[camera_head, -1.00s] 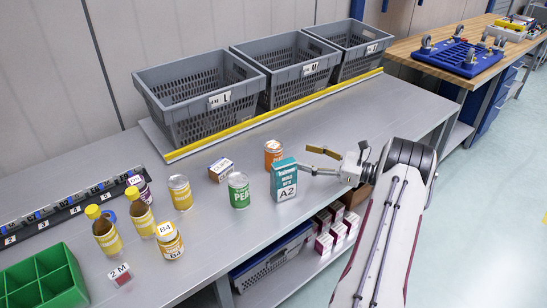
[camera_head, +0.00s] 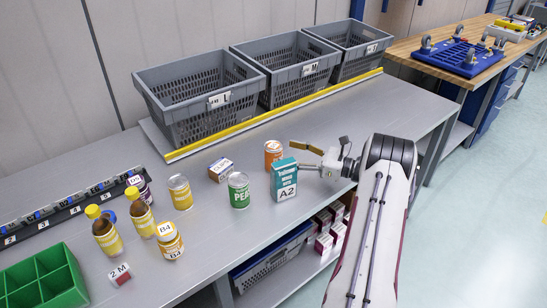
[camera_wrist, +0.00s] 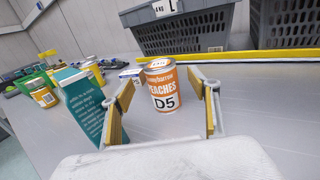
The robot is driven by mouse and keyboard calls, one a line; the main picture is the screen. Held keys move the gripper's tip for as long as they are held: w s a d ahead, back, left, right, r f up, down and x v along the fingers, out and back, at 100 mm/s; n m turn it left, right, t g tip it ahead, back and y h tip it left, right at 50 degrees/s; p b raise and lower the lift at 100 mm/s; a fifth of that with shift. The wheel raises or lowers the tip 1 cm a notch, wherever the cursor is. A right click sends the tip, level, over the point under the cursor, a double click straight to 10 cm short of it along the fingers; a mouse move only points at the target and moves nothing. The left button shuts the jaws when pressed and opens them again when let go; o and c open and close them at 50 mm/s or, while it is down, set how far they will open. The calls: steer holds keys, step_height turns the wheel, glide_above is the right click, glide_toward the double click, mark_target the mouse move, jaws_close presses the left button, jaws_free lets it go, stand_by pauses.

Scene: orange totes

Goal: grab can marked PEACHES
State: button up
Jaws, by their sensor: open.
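The orange PEACHES can (camera_wrist: 162,86), with a white D5 label, stands upright on the grey table. In the head view the can (camera_head: 273,153) is behind the teal A2 box (camera_head: 284,180), which hides its lower part. My gripper (camera_wrist: 166,98) is open, with one yellow-padded finger to each side of the can in the wrist view. The can stands between or just beyond the fingertips; I cannot tell which. In the head view my gripper (camera_head: 300,157) reaches in from the right, close to the can and the box.
The teal box (camera_wrist: 82,103) stands close outside my left finger. A green PEAS can (camera_head: 239,190), a small white box (camera_head: 221,170) and a yellow can (camera_head: 180,192) stand left. Grey bins (camera_head: 199,95) line the back behind a yellow-edged strip. The table's right side is clear.

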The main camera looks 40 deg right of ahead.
mark_target(274, 145)
steer(key=shift+w, duration=0.2)
steer(key=shift+x, duration=3)
steer(key=c, duration=1.4)
steer(key=shift+r, duration=0.1)
steer(key=shift+c, duration=0.5)
steer(key=shift+r, duration=0.15)
steer(key=shift+r, duration=4.85)
